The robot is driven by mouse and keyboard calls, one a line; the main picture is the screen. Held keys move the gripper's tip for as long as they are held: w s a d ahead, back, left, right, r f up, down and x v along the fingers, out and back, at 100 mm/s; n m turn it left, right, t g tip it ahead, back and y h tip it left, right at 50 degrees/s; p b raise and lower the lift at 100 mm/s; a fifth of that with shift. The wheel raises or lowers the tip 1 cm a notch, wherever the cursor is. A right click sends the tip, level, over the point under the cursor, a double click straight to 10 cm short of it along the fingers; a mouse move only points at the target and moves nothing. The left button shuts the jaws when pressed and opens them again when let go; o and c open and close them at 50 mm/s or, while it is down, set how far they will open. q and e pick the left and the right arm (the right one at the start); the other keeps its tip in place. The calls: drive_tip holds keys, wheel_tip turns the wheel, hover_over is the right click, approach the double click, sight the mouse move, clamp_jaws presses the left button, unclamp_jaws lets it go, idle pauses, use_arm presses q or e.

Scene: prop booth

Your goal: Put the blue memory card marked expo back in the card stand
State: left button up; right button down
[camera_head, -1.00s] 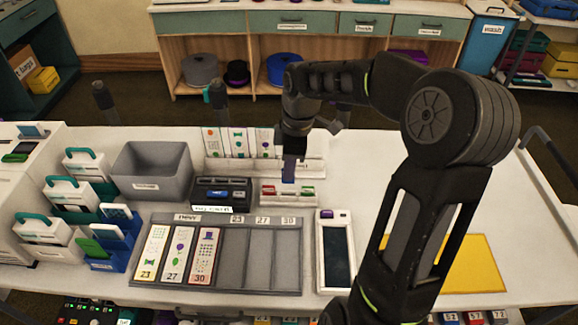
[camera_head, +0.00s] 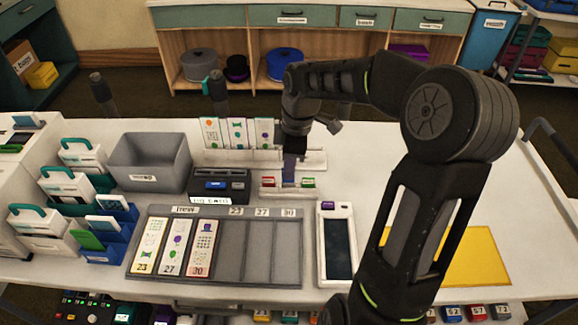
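My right gripper (camera_head: 290,158) points down over the small white card stand (camera_head: 288,193) in the middle of the table. A narrow blue piece, which looks like the blue memory card (camera_head: 288,173), shows between its fingertips, so the gripper appears shut on it. The card's lower end is at the stand's middle, between a red card (camera_head: 268,182) on the left and a green card (camera_head: 308,182) on the right. I cannot tell whether it is seated, and its marking is too small to read. My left gripper is not in view.
A black device (camera_head: 220,187) with a blue patch stands left of the stand. A grey bin (camera_head: 150,163) is further left. A grey tray (camera_head: 250,212) with several picture strips lies in front, beside a white handheld device (camera_head: 338,285). Picture cards (camera_head: 238,132) stand behind.

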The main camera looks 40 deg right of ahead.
sight(289, 182)
drive_tip(key=shift+f, duration=0.3)
drive_tip(key=shift+f+b, duration=1)
drive_tip(key=shift+f, duration=0.2)
drive_tip(key=c, duration=1.5)
unclamp_jaws()
drive_tip(key=shift+c, duration=0.2)
drive_tip(key=shift+s+d+r+b, duration=0.1)
drive_tip(key=shift+r, duration=1.2)
drive_tip(key=shift+s+d+r+b, duration=0.1)
drive_tip(key=shift+d+r, duration=0.05)
drive_tip(key=shift+r, duration=1.1)
drive_tip(key=shift+s+d+r+b, duration=0.1)
drive_tip(key=shift+r, duration=1.2)
